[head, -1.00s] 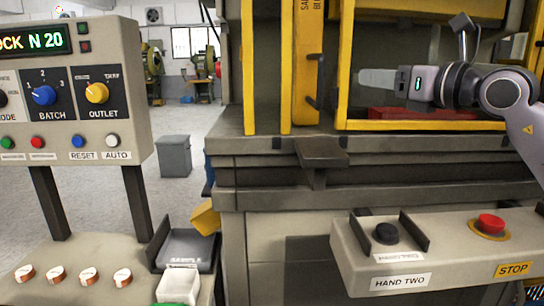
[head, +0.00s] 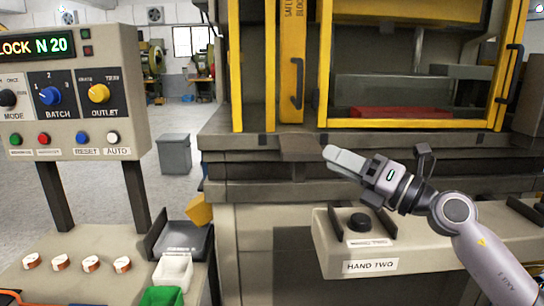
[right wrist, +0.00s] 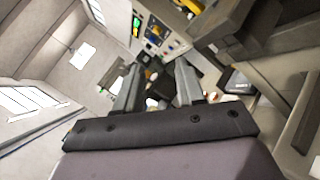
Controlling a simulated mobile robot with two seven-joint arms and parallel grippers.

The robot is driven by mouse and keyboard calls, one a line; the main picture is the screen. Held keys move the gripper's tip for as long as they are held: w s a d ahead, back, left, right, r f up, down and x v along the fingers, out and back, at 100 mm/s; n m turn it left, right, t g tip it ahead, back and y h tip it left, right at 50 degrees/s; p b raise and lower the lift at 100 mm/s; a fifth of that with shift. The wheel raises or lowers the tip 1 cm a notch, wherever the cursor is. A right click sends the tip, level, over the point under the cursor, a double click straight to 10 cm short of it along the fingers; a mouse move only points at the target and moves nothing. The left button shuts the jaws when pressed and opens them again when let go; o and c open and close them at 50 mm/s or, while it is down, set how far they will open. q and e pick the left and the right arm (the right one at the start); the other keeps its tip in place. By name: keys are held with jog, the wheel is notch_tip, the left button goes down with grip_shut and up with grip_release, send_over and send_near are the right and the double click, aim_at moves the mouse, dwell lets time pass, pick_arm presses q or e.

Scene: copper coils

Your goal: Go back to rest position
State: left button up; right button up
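My right gripper (head: 345,160) is in front of the press ledge, above the two-hand control box (head: 345,266), and points left. It shows in the right wrist view (right wrist: 158,92) with its two fingers apart and nothing held between them. My right arm comes in from the lower right and covers part of the control box. My left gripper is not in view. Several copper coils (head: 91,263) sit in a row on the side table at the lower left, away from the right gripper.
The yellow-framed press window (head: 415,123) is behind the right arm, with a red block (head: 400,112) inside. A control panel (head: 70,90) stands at left. A grey tray (head: 182,250), white bin (head: 172,271) and green bin (head: 161,297) sit beside the coils. A grey waste bin (head: 174,153) stands behind.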

jog(key=s+d+f+m+t+h+p, duration=0.1)
jog(key=s+d+f+m+t+h, duration=0.15)
jog(key=f+m, duration=0.55)
jog(key=s+d+f+m+t+h, duration=0.1)
jog(key=s+f+m+h, duration=0.25)
jog(key=f+m, duration=0.45)
jog(key=s+d+f+m+t+h+p, duration=0.1)
jog(key=s+d+f+m+t+h, duration=0.2)
jog(key=f+m, duration=0.55)
jog(key=s+d+f+m+g+h+p, duration=0.1)
jog(key=s+f+m+g+h, duration=0.3)
jog(key=s+f, duration=1.4)
jog(key=s+m+g, duration=0.2)
jog(key=m+g, duration=0.2)
jog(key=m, duration=0.3)
jog(key=shift+d+f+g+h+p, duration=0.25)
jog(key=shift+g+h+p, duration=0.05)
jog(key=shift+g+h, duration=0.1)
jog(key=shift+w, duration=0.1)
